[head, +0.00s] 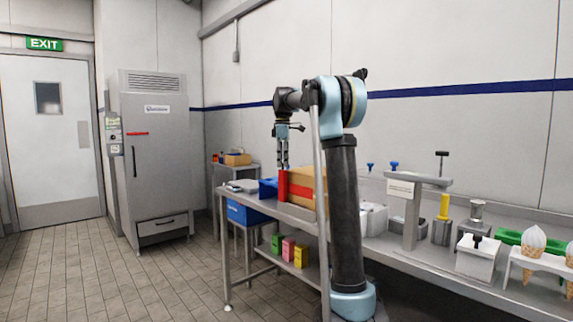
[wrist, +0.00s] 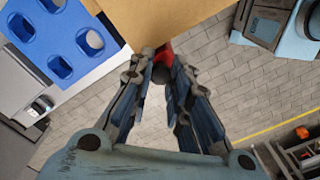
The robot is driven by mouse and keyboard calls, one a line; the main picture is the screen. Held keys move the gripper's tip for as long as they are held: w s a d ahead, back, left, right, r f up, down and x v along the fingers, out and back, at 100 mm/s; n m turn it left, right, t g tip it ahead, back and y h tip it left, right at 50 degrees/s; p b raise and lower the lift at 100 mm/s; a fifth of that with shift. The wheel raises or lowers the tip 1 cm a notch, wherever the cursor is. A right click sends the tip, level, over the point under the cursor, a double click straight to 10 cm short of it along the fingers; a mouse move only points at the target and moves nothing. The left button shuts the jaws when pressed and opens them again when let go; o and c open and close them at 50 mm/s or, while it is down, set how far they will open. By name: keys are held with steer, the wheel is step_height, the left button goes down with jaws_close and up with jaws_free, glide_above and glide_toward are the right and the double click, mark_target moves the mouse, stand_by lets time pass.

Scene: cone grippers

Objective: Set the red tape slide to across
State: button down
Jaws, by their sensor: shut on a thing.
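A red upright piece (head: 283,186), which looks like the red tape slide, stands at the near left side of a cardboard box (head: 305,176) on the steel table. My gripper (head: 283,164) points down directly above it. In the wrist view my gripper (wrist: 163,75) has its fingertips closed together on a red part (wrist: 165,52) at the edge of the cardboard box (wrist: 150,20). The fingers hide most of the red part there, so its exact setting cannot be told. The box shows a yellow band and some red on its front.
A blue holder with holes (wrist: 65,40) lies beside the box. Further right on the steel table (head: 440,262) are a grey stand (head: 412,205), dispensers and a cone rack (head: 535,262). Coloured cartons (head: 288,250) sit on the lower shelf. The tiled floor (head: 150,275) at left is clear.

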steer(key=shift+w, duration=0.3)
steer(key=c, duration=1.5)
jaws_free()
steer(key=shift+w+a, duration=0.1)
steer(key=shift+a, duration=0.05)
steer(key=shift+o, duration=0.2)
steer(key=shift+r, duration=0.1)
step_height(320, 180, up, 12)
steer(key=shift+f, duration=0.2)
